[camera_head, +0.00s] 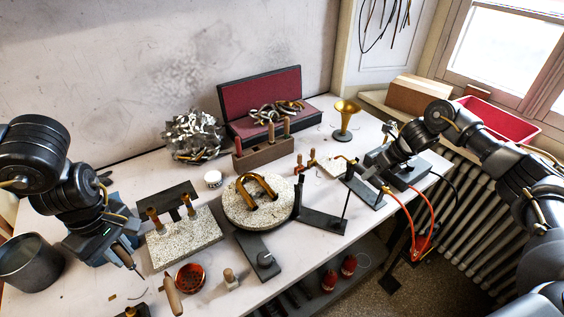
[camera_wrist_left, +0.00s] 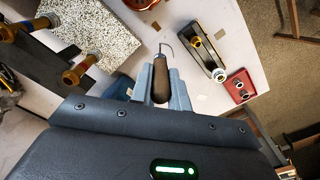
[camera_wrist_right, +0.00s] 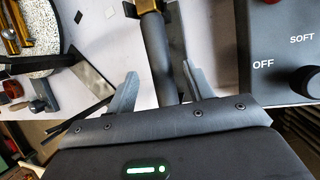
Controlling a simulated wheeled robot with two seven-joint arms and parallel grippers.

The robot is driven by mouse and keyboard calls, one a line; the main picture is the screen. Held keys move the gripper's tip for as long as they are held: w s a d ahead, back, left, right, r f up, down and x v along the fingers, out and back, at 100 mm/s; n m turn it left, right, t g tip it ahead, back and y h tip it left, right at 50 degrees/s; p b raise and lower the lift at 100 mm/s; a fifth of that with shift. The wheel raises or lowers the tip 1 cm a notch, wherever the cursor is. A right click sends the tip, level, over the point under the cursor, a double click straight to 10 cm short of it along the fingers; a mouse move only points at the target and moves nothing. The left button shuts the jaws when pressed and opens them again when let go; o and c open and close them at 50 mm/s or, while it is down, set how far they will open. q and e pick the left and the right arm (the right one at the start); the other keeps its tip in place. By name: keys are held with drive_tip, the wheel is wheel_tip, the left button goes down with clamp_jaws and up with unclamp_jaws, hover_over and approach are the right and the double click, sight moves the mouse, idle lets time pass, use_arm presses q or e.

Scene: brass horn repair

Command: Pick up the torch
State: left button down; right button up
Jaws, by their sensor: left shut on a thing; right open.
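The torch (camera_wrist_right: 158,55) has a dark cylindrical handle and a brass part at its far end. In the right wrist view it lies between the spread fingers of my right gripper (camera_wrist_right: 158,88), which is open; I cannot tell whether either finger touches it. In the head view my right gripper (camera_head: 372,168) is low at the table's right side and mostly hides the torch. My left gripper (camera_wrist_left: 160,85) is shut on a hook tool (camera_wrist_left: 161,78) with a dark wooden handle and a thin bent tip. In the head view my left gripper (camera_head: 124,252) is over the front left.
A dark control box (camera_wrist_right: 285,45) with a knob stands close right of my right gripper. Orange hoses (camera_head: 408,215) hang off the table's right edge. A round speckled block (camera_head: 258,212) carries a brass bow (camera_head: 262,183). A brass bell (camera_head: 345,110) stands behind.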

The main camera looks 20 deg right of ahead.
use_arm(q)
drive_tip(key=shift+w+r+p, duration=0.15)
drive_tip(key=shift+r+p, duration=0.25)
drive_tip(key=shift+r, duration=0.35)
use_arm(e)
drive_tip(key=x, duration=0.3)
drive_tip(key=shift+w+f, duration=0.25)
drive_tip(key=shift+w, duration=0.05)
drive_tip(key=c, duration=1.1)
drive_tip(key=shift+o, duration=0.2)
use_arm(q)
drive_tip(key=shift+f, duration=0.1)
use_arm(e)
drive_tip(key=shift+r, duration=0.1)
